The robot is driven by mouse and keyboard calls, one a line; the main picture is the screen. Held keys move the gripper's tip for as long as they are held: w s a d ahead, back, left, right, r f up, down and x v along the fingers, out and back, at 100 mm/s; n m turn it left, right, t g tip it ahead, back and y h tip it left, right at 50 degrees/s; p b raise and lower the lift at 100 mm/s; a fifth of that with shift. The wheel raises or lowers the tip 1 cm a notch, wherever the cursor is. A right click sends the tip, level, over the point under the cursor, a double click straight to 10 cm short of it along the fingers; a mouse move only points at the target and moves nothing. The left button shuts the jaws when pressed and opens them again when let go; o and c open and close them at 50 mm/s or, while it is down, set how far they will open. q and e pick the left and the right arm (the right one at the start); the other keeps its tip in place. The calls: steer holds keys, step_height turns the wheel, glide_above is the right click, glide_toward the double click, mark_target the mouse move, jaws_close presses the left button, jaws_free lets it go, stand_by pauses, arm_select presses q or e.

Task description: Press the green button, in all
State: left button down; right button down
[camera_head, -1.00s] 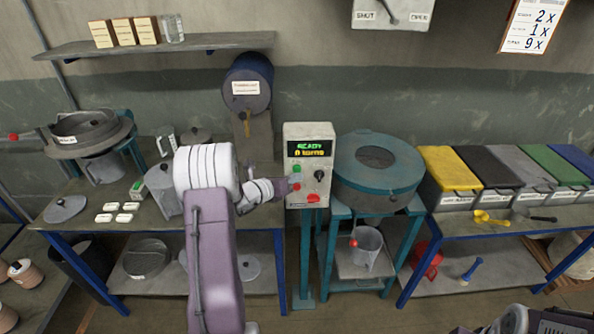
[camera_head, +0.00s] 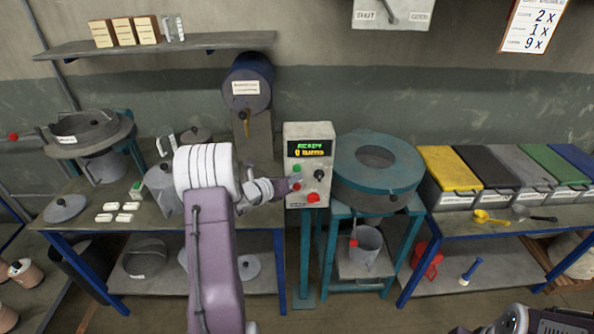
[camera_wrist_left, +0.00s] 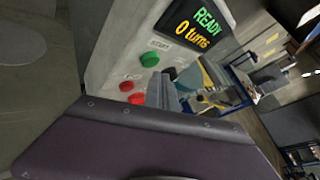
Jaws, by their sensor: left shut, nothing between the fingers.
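The control box (camera_head: 323,132) stands upright, with a lit display (camera_head: 309,149) reading "READY" and "0 turns". The green button (camera_head: 297,169) is on its front; it also shows in the left wrist view (camera_wrist_left: 150,59), under a small label. My left gripper (camera_head: 290,186) is shut and empty, just in front of the box's left side, a little below the green button. In the left wrist view its shut fingers (camera_wrist_left: 162,91) point toward the box beside the buttons. They look apart from the green button.
A dark knob (camera_head: 319,174) is to the right. A teal round machine (camera_head: 376,170) stands right of the box; a drum (camera_head: 248,83) is behind left.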

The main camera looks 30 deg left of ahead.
arm_select(q)
steer(key=shift+w+a, duration=0.1)
stand_by(0.7)
steer(key=shift+w+a, duration=0.15)
steer(key=shift+w, duration=0.1)
